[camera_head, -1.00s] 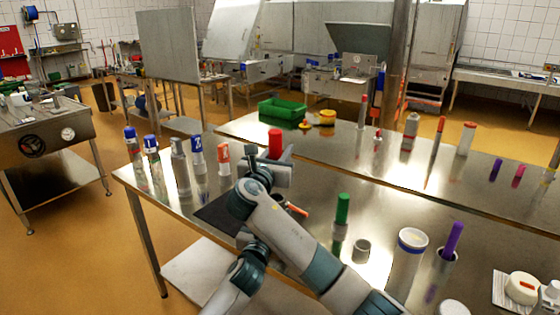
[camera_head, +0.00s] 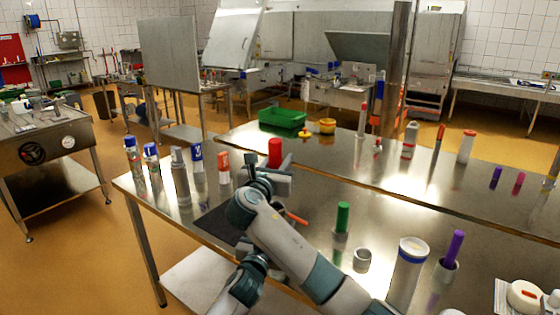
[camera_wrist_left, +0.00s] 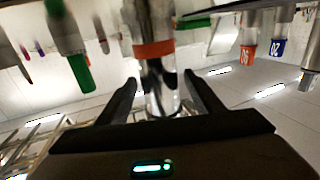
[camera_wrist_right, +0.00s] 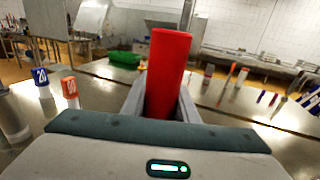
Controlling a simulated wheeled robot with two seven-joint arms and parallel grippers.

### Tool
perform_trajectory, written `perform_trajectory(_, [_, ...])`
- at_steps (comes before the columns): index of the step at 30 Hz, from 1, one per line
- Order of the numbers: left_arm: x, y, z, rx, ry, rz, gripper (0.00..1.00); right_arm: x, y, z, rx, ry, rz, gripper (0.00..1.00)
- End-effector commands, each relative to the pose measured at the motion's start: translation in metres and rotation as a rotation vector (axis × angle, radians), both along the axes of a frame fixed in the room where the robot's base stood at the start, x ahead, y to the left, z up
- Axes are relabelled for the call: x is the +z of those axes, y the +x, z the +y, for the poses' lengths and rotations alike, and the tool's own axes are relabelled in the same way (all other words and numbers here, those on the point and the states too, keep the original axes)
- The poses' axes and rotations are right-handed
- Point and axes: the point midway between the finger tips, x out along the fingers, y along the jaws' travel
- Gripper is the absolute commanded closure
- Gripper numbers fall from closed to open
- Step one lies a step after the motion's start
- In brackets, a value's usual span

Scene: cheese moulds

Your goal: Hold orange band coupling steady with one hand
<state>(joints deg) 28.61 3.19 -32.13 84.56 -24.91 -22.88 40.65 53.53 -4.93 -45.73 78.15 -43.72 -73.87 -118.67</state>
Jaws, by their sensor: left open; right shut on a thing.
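A coupling with an orange band (camera_wrist_left: 153,48) shows in the left wrist view. It is between the spread fingers of my left gripper (camera_wrist_left: 160,82), which is open; I cannot tell whether either finger touches it. In the right wrist view my right gripper (camera_wrist_right: 160,100) is shut on a red cylinder (camera_wrist_right: 169,65), which stands upright between the fingers. The red cylinder also shows in the head view (camera_head: 275,152) above the black mat (camera_head: 217,224). My arms hide most of the left gripper and the coupling in the head view.
Blue-capped tubes (camera_head: 132,152) and an orange-capped one (camera_head: 223,167) stand left on the steel table. A green-capped piece (camera_head: 342,217), a grey ring (camera_head: 362,258) and a blue-rimmed tube (camera_head: 408,268) stand right. A green crate (camera_head: 282,118) sits on the table behind.

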Motion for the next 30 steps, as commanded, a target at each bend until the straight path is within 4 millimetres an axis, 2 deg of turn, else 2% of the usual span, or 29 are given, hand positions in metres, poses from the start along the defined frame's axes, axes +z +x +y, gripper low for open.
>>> perform_trajectory(8, [0.0, -0.026, 0.008, -0.001, -0.001, 0.0, 0.4, 0.001, 0.0, 0.0, 0.0, 0.0, -0.001, 1.0])
perform_trajectory(21, [-0.002, -0.093, 0.031, 0.001, 0.0, 0.003, 0.4, 0.001, 0.0, 0.0, 0.0, 0.0, -0.001, 1.0])
perform_trajectory(25, [-0.001, -0.105, 0.034, 0.0, 0.0, 0.002, 0.4, 0.001, 0.0, 0.0, 0.0, 0.0, -0.001, 1.0])
perform_trajectory(30, [-0.001, -0.11, 0.036, 0.0, -0.001, 0.001, 0.4, 0.001, 0.0, 0.0, 0.0, 0.0, -0.001, 1.0])
